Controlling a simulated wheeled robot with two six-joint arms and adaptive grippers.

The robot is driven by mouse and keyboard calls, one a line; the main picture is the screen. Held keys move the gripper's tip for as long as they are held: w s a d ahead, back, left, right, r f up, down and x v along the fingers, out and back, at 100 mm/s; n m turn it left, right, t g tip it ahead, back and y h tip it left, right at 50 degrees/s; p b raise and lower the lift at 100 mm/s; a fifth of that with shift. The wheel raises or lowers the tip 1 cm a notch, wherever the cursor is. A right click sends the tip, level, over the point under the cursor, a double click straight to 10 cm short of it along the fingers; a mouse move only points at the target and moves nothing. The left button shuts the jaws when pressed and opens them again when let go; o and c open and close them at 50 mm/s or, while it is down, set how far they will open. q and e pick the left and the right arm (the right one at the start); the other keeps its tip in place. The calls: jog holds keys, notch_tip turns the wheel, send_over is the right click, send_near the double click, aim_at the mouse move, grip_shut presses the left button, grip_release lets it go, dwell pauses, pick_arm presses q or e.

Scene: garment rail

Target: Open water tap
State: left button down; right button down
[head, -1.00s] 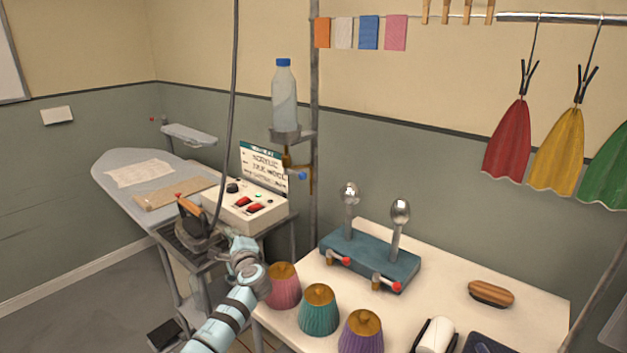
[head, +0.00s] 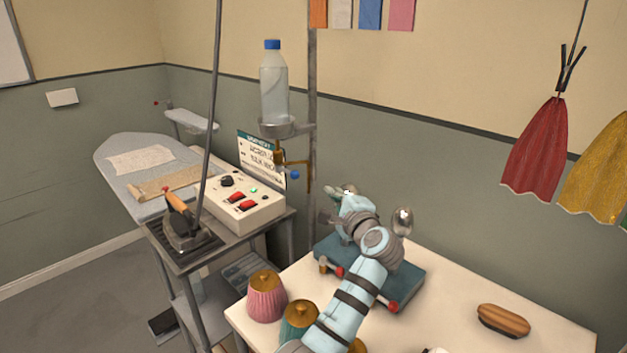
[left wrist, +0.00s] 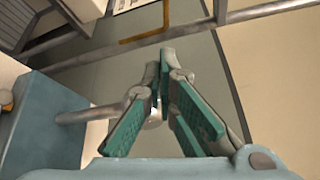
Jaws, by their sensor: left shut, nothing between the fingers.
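The brass water tap (head: 280,157) sits under a clear bottle (head: 273,92) with a blue cap, held on a bracket on the grey pole. A small blue knob (head: 295,175) shows at the tap's lower right. My left gripper (head: 336,192) is to the right of and slightly below the knob, apart from it, above the blue block with steel spoon-like posts. In the left wrist view my left gripper (left wrist: 165,65) is shut and empty. A bent brass tube (left wrist: 146,38) shows beyond its tips; the blue knob is not visible there. My right gripper is not in view.
The blue block (head: 408,280) with red-tipped levers stands under my left arm on the white table (head: 440,320). A control box (head: 240,210) and an iron (head: 187,230) are left of the pole (head: 312,120). A brush (head: 503,320) lies right.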

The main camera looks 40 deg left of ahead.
aim_at(287, 171)
pick_arm(q)
jog(key=w+a+p, duration=0.1)
jog(key=w+a, duration=0.1)
jog(key=a, duration=0.7)
jog(key=shift+a, duration=0.15)
dwell(0.4)
jog(key=shift+s+m+t+h+p, duration=0.4)
jog(key=shift+s+m+t+p, duration=0.1)
jog(key=shift+t+p, duration=0.15)
